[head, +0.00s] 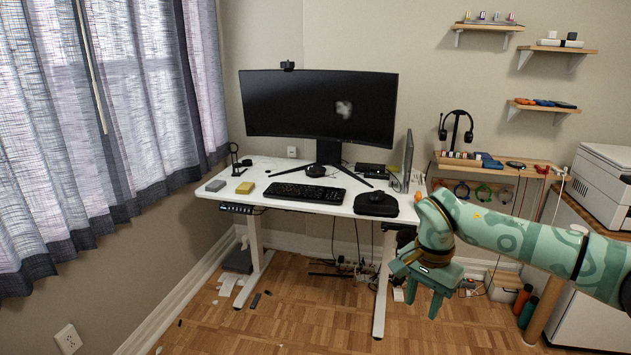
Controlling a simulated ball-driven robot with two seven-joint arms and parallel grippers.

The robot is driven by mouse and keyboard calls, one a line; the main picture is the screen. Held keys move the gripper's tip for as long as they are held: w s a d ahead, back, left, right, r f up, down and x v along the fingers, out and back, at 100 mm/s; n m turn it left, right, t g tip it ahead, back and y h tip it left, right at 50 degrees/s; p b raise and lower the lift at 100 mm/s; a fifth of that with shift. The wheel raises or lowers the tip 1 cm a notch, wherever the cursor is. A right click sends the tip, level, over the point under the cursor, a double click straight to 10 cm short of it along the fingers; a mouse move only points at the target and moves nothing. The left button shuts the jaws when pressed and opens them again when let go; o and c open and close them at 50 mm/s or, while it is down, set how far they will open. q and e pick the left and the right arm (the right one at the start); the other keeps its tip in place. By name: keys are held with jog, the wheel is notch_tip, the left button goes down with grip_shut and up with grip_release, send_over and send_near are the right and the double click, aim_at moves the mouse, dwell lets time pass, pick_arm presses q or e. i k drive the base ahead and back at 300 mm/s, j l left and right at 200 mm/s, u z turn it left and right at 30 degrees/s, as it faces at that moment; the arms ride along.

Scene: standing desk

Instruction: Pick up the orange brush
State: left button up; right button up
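I cannot make out a clear orange brush. A small orange object (418,197) shows at the desk's right edge, just above my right wrist, too small to identify. Other orange things are small items on the lowest wall shelf (526,101) and an orange bottle-like object (523,298) on the floor at right. My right gripper (424,293), green, hangs in front of the desk's right end, fingers pointing down. I see nothing held in it, and the gap between its fingers is unclear. My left gripper is not in view.
A printer (603,180) stands at right. Cables and litter lie under the desk; the wooden floor in front is mostly clear.

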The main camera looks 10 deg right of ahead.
aim_at(418, 196)
jog(key=i, duration=1.75)
jog(key=i+j+z, duration=0.1)
jog(key=i+z, duration=0.35)
jog(key=i+j+z, duration=0.4)
jog(key=i, duration=0.15)
jog(key=i+j+z, duration=0.3)
jog(key=i+z, duration=0.15)
jog(key=i+j+z, duration=0.45)
jog(key=k+j, duration=0.05)
jog(key=k, duration=0.05)
